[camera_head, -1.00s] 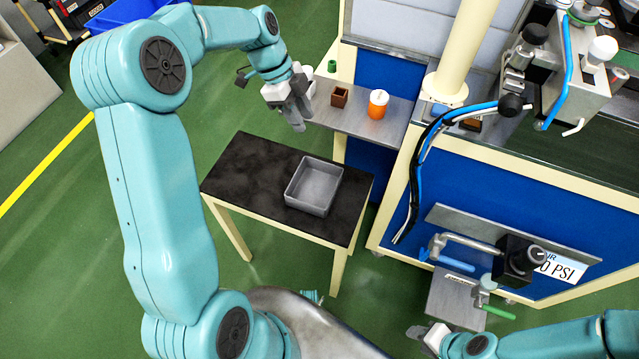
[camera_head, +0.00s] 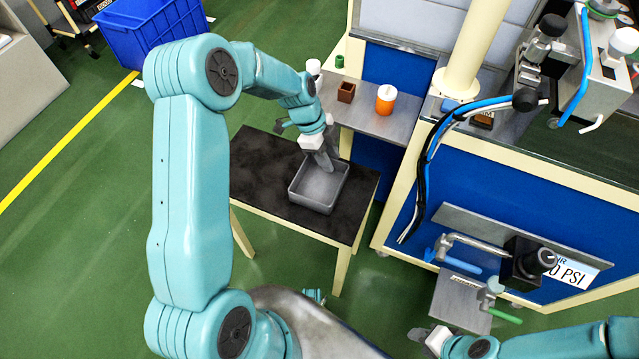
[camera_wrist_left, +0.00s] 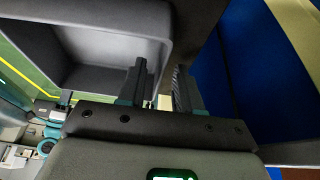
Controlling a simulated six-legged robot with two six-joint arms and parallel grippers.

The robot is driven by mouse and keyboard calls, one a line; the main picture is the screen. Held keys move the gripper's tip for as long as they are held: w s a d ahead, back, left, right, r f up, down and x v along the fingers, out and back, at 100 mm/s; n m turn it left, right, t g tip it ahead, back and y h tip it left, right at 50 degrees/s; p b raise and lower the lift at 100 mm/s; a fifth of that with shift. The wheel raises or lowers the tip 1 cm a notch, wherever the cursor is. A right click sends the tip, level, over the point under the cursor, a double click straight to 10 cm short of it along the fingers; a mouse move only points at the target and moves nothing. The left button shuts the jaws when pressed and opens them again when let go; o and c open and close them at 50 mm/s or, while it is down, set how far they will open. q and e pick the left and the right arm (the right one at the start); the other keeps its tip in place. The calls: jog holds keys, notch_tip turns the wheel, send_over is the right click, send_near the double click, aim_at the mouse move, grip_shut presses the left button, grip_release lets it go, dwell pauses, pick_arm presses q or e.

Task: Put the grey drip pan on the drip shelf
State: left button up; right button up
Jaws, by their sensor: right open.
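The grey drip pan (camera_head: 322,198), an open rectangular tray, sits on the black-topped table (camera_head: 265,165). My left gripper (camera_head: 327,163) points down at the pan's far wall. In the left wrist view its fingers (camera_wrist_left: 162,88) are apart, one over the inside of the pan (camera_wrist_left: 90,60) and one beyond its wall; contact is not clear. A small metal shelf (camera_head: 458,308), likely the drip shelf, is low on the blue machine's front. My right gripper (camera_head: 424,338) is open and empty, left of that shelf's front edge.

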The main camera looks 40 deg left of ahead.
pick_arm(q)
jog(key=shift+d+f+b, duration=0.1)
jog(key=shift+f+b, duration=0.35)
jog(key=shift+b, duration=0.05)
dwell(0.6)
grip_shut()
